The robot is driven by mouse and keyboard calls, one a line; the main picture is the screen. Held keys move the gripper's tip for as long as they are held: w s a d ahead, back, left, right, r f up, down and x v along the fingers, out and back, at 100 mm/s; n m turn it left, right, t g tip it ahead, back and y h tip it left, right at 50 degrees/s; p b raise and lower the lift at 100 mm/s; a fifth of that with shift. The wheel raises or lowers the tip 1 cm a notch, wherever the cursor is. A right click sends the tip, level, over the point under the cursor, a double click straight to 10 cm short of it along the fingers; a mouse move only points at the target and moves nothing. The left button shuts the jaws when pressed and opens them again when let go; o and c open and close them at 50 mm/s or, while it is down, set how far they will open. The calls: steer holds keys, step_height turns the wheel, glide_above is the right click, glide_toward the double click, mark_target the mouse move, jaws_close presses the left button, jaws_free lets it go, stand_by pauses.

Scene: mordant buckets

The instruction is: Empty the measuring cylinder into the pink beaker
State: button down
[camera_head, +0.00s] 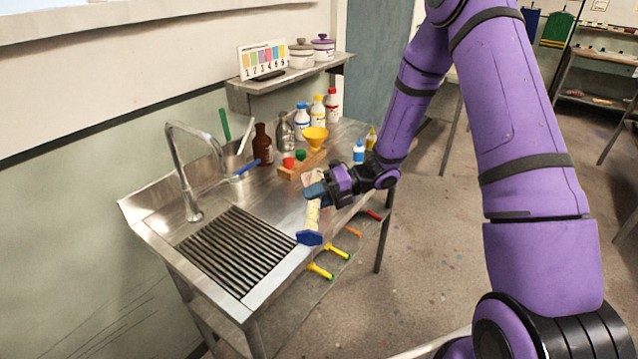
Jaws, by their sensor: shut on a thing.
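The measuring cylinder (313,217) has a pale, yellowish body and a blue six-sided base (310,238). My gripper (316,191) is shut on its upper part, and the base points down near the front edge of the steel bench. I cannot tell whether the base touches the bench. The gripper hides the cylinder's top. A small pale pink patch (308,177) shows just behind the gripper; it may be the pink beaker, but it is mostly hidden.
The steel bench (165,217) has a tap (186,170) and a ribbed drain (235,250) at left. A wooden rack (291,173), yellow funnel (315,136) and several bottles stand behind the gripper. A small blue-capped bottle (358,152) stands to its right. Coloured handles project below the front edge.

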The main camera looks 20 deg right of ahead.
steer(key=shift+w+d+r+m, duration=0.1)
steer(key=shift+w+r+m, duration=0.1)
steer(key=shift+r+m, duration=0.1)
steer(key=shift+r+m+g+y+p, duration=0.4)
steer(key=shift+r+m+y, duration=0.1)
steer(key=shift+r+m, duration=0.1)
stand_by(1.5)
steer(key=shift+w+r+m, duration=0.15)
steer(key=shift+r+m, duration=0.15)
steer(key=shift+r, duration=0.45)
